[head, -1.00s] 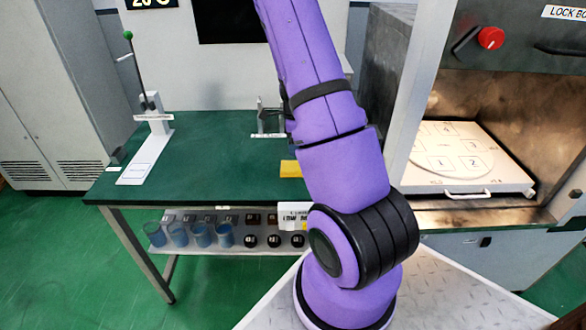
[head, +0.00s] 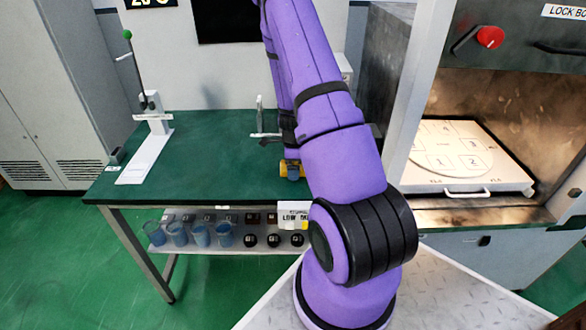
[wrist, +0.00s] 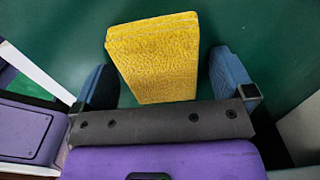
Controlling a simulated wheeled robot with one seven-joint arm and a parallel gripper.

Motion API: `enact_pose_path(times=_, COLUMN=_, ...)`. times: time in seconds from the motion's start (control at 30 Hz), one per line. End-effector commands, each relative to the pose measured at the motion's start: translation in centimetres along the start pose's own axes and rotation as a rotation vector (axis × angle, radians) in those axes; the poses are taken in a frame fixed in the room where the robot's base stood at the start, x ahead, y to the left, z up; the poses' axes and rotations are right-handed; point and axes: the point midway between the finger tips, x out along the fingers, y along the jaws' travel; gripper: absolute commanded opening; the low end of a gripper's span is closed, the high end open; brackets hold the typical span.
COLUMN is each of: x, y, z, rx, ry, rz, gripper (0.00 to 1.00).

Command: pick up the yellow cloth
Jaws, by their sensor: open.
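The yellow cloth (wrist: 152,58) is a thick folded block with a rough surface, lying on the green table top (wrist: 270,30) in the wrist view. My gripper (wrist: 164,80) is open, with one blue-grey finger on each side of the cloth's near part. Gaps show between the fingers and the cloth, and nothing is held. In the head view only small bits of the yellow cloth (head: 283,169) show at the table's front, because my gripper and arm cover the rest.
A white stand with a green-knobbed lever (head: 152,130) is at the table's left. Blue cups (head: 200,236) and dark round pieces (head: 249,240) sit on the shelf below. An open chamber with a numbered tray (head: 455,160) is at right. The table's middle left is clear.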

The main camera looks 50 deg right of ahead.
Motion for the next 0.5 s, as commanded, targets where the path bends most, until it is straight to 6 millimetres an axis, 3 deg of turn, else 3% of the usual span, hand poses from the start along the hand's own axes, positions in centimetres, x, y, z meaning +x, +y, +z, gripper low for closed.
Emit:
enact_pose_path(times=0.13, x=-0.03, y=-0.02, z=0.0, rx=0.0, ry=0.0, rz=0.0, gripper=1.0)
enact_pose_path(times=0.33, x=-0.05, y=-0.02, z=-0.01, rx=0.0, ry=0.0, rz=0.0, gripper=0.54)
enact_pose_path(times=0.4, x=-0.05, y=-0.03, z=-0.01, rx=0.0, ry=0.0, rz=0.0, gripper=0.48)
enact_pose_path(times=0.5, x=-0.06, y=-0.03, z=-0.01, rx=0.0, ry=0.0, rz=0.0, gripper=0.48)
